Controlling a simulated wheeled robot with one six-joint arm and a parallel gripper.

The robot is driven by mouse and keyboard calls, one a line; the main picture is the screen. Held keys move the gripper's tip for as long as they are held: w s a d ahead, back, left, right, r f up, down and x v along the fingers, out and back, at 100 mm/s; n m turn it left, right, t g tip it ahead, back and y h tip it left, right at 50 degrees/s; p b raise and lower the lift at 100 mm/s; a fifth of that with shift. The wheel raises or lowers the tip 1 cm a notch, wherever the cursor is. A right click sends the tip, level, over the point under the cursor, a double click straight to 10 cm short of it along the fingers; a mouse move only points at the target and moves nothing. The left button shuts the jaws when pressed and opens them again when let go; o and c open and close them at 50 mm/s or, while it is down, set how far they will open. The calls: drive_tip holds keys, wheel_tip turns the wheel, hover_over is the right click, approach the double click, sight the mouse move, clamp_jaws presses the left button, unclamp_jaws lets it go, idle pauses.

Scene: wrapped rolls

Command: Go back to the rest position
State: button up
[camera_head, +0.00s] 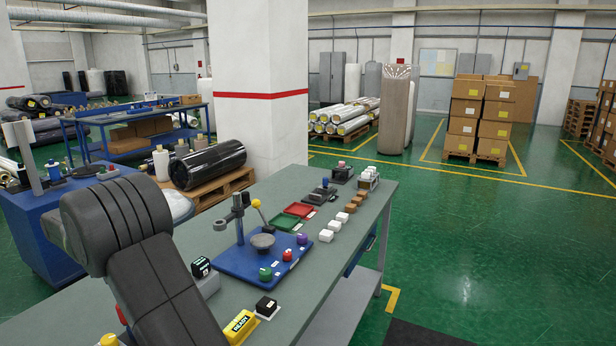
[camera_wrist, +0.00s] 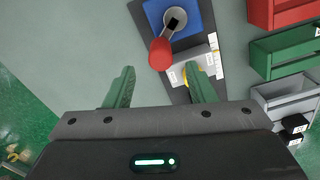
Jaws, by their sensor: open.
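My gripper (camera_wrist: 160,70) shows in the wrist view with its two green fingers spread apart. Nothing is held between them. Beyond the fingertips is a blue block with a red-ended handle (camera_wrist: 160,54) on a dark plate. A grey block (camera_wrist: 195,65) with a yellow part lies beside it, and the right finger overlaps this area in the picture; I cannot tell if they touch. In the head view my arm fills the lower left, and the gripper is not visible there.
The grey workbench (camera_head: 215,312) holds a blue fixture base (camera_head: 235,262) with a yellow-knobbed lever, small trays, white boxes (camera_head: 326,236) and a yellow READY block (camera_head: 240,326). Red (camera_wrist: 290,12) and green (camera_wrist: 285,50) bins stand right in the wrist view.

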wheel_tip(320, 180, up, 6)
wheel_tip(320, 180, down, 14)
drive_tip(key=shift+r+p, duration=0.15)
drive_tip(key=shift+p, duration=0.4)
drive_tip(key=shift+w+r+m, duration=0.1)
drive_tip(key=shift+w+m, duration=0.05)
drive_tip(key=shift+m, duration=0.25)
drive_tip(key=shift+w+m, duration=0.3)
drive_tip(key=shift+m, duration=0.5)
drive_tip(key=shift+w+m, duration=0.25)
drive_tip(key=shift+m, duration=0.55)
drive_tip(key=shift+r, duration=0.1)
